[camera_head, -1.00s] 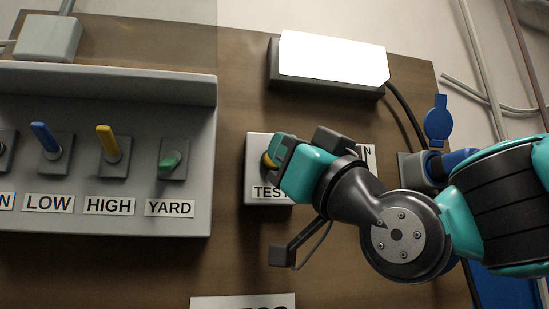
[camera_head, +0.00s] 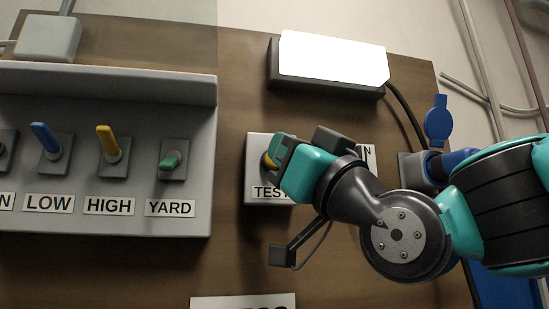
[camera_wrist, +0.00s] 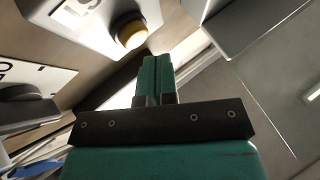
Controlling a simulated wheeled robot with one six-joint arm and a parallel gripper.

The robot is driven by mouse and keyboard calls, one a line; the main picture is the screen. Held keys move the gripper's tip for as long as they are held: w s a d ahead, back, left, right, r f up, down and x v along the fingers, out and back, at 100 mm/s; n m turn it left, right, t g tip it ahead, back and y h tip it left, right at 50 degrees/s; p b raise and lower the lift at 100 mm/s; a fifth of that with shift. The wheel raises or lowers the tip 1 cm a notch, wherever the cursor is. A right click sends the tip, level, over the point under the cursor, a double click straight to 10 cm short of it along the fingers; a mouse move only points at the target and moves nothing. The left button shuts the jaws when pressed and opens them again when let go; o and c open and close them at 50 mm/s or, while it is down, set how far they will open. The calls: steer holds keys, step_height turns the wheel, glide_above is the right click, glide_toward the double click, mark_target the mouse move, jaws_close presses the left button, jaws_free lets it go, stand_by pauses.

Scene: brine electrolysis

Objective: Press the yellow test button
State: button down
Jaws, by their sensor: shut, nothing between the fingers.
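The yellow test button (camera_head: 267,161) sits on a light box (camera_head: 257,182) labelled TEST, and my gripper hides part of both in the head view. My gripper (camera_head: 279,150) is shut and empty, its fingertips right in front of the button. In the wrist view the yellow button (camera_wrist: 131,34) shows just beyond and to the left of my shut fingertips (camera_wrist: 150,60). I cannot tell whether the fingertips touch the button.
A grey panel left of the box holds a blue lever (camera_head: 45,139), a yellow lever (camera_head: 108,143) and a green lever (camera_head: 171,161). A bright white lamp (camera_head: 331,60) is above. A blue-capped socket (camera_head: 438,122) is at the right.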

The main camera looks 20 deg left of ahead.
steer(key=shift+w+a, duration=0.1)
stand_by(0.3)
steer(key=shift+w+a+b, duration=0.15)
steer(key=shift+w+b, duration=0.1)
steer(key=shift+b, duration=0.05)
steer(key=shift+w+a, duration=0.25)
steer(key=shift+w, duration=0.2)
stand_by(0.8)
steer(key=shift+s, duration=0.1)
steer(key=shift+s+d+b, duration=0.45)
steer(key=shift+s+b, duration=0.25)
steer(key=shift+b, duration=0.1)
